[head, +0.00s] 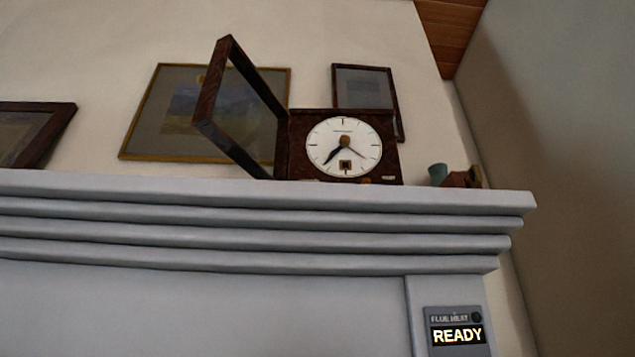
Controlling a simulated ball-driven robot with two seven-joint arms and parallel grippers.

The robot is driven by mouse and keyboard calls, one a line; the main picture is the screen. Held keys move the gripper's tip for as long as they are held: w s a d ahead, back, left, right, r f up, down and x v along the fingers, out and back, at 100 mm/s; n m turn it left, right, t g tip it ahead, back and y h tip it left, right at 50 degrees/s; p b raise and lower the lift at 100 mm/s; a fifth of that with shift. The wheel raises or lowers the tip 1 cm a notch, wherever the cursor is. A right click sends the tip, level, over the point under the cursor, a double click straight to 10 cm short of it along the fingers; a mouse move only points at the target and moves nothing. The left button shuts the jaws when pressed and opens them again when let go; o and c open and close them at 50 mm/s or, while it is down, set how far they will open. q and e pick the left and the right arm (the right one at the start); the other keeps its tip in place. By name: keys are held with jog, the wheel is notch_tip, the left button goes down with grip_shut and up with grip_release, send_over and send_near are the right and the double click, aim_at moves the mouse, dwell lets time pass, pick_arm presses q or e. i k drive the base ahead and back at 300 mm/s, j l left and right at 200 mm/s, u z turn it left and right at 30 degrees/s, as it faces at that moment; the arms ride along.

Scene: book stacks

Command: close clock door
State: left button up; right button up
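A dark wooden clock (392,150) with a round white face stands on the mantel shelf (300,190), seen from below. Its door (209,102), a dark wooden frame with a glass pane, is hinged at the clock's left side. The door stands wide open, swung out toward me and to the left. The clock face is uncovered, with dark hands and a small square near its bottom. Neither of my grippers shows in the head view.
A small teal cup (438,173) and a brown object (460,179) stand at the shelf's right end. Framed pictures (150,110) are on the wall behind. A panel reading READY (457,334) is on the mantel front below right. The space before the clock face looks clear.

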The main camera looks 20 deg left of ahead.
aim_at(225, 46)
jog(key=j, duration=0.35)
jog(key=k+j+z, duration=0.15)
jog(key=j, duration=0.25)
jog(key=k+j, duration=0.1)
jog(key=j, duration=0.25)
jog(key=j+z, duration=0.15)
jog(key=j, duration=0.25)
jog(key=k, duration=0.05)
